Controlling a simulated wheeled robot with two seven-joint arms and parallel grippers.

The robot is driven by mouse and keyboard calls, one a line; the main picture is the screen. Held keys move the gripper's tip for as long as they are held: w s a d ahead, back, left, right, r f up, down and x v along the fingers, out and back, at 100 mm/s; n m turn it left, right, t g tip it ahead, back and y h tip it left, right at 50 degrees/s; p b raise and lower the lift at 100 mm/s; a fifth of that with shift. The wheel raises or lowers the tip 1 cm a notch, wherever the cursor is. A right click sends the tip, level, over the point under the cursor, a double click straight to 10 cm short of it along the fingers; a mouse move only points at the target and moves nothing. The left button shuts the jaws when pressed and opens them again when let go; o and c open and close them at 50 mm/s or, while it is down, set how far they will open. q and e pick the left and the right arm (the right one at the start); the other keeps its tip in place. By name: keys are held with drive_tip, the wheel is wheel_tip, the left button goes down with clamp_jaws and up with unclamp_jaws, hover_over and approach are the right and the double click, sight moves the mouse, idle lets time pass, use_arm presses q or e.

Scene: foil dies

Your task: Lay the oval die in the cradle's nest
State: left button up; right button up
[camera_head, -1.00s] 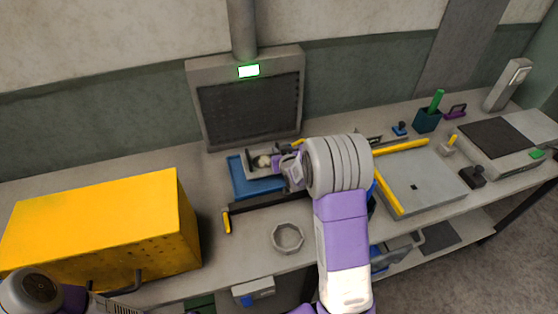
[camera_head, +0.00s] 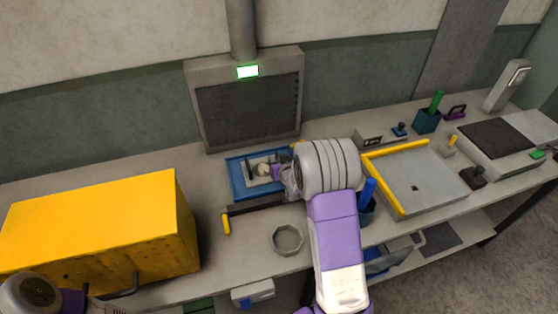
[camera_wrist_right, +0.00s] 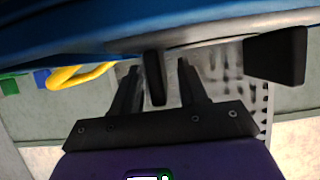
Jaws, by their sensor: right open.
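A grey frame-like piece (camera_head: 251,178), which looks like the cradle, sits within the outline of the blue tray (camera_head: 236,181) in the head view. A pale rounded lump (camera_head: 263,169) shows in its middle; I cannot tell if this is the oval die. My right gripper (camera_head: 281,172) is close at the right side of the piece, its fingers largely hidden by the wrist. In the right wrist view its two dark fingers (camera_wrist_right: 158,82) are apart, with a narrow dark part between them. A blue surface fills the top of that view. My left gripper is out of view.
A yellow box (camera_head: 100,225) stands at the left. A yellow-edged board (camera_head: 425,180) is at the right. A screened panel (camera_head: 248,110) stands behind.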

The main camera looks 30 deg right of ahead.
drive_tip(key=shift+r, duration=0.2)
drive_tip(key=shift+p+v, duration=1.05)
drive_tip(key=shift+v, duration=4.9)
drive_tip(key=shift+a+f, duration=0.1)
drive_tip(key=shift+f, duration=0.05)
